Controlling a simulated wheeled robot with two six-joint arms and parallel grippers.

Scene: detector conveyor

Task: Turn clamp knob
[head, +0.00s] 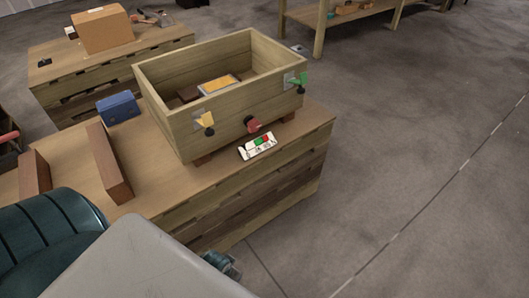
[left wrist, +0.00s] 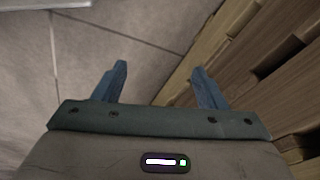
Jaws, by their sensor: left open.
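A wooden box (head: 160,98) with an open top stands on the wooden workbench in the head view. Its outer walls carry a yellow knob (head: 207,122) on a light plate, a green knob (head: 300,80) on a light plate, and a dark red knob (head: 253,125) low between them. I cannot tell which is the clamp knob. My left gripper (left wrist: 160,80) is open and empty in the left wrist view, above the floor beside a wooden side with slats. No knob shows in that view. My right gripper is not in view.
A white panel (head: 258,147) with green and red buttons sits in front of the box. A tray with an orange top (head: 219,84) lies inside the box. A blue case (head: 118,107) and brown blocks (head: 108,165) lie left on the workbench (head: 170,185).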

